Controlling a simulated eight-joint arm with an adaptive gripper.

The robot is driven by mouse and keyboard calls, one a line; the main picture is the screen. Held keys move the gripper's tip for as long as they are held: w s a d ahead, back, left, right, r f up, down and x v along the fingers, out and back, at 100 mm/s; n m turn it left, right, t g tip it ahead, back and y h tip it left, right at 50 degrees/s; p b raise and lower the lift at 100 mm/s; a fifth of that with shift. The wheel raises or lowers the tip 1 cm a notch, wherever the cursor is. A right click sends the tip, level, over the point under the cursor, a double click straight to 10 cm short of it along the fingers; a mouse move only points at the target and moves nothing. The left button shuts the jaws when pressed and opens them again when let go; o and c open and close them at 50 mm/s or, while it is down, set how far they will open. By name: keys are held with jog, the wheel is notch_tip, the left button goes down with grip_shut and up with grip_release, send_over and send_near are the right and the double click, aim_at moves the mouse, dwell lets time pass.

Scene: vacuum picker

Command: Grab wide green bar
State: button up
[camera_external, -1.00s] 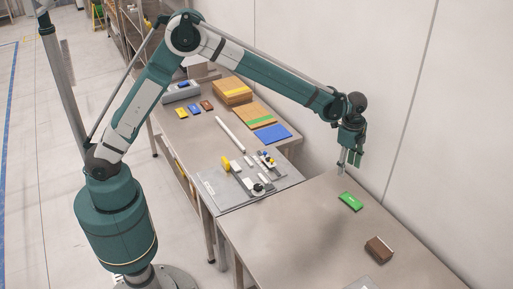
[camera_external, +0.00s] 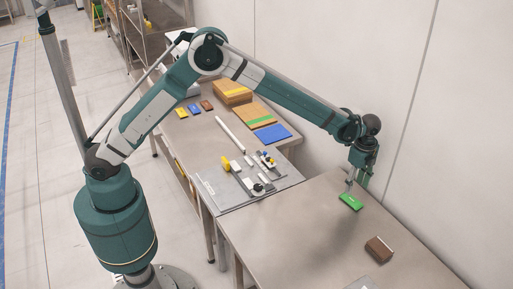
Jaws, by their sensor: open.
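The wide green bar (camera_external: 350,203) lies flat on the near table (camera_external: 300,240), toward its far side by the wall. My gripper (camera_external: 354,185) points down just above the bar's far edge. Its fingers look apart, with nothing held between them. The picture is too small to tell whether a fingertip touches the bar.
A brown block (camera_external: 379,249) lies on the same table, to the right and nearer. A grey board (camera_external: 235,196) with small parts is on the left. Behind it are a blue sheet (camera_external: 272,133) and cardboard boxes (camera_external: 232,92). The table between is clear.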

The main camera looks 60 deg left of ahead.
aim_at(352, 199)
jog(key=shift+f, duration=1.1)
jog(key=shift+s+a+f+b, duration=0.1)
jog(key=shift+f+b, duration=0.2)
jog(key=shift+f, duration=2.3)
jog(key=c, duration=1)
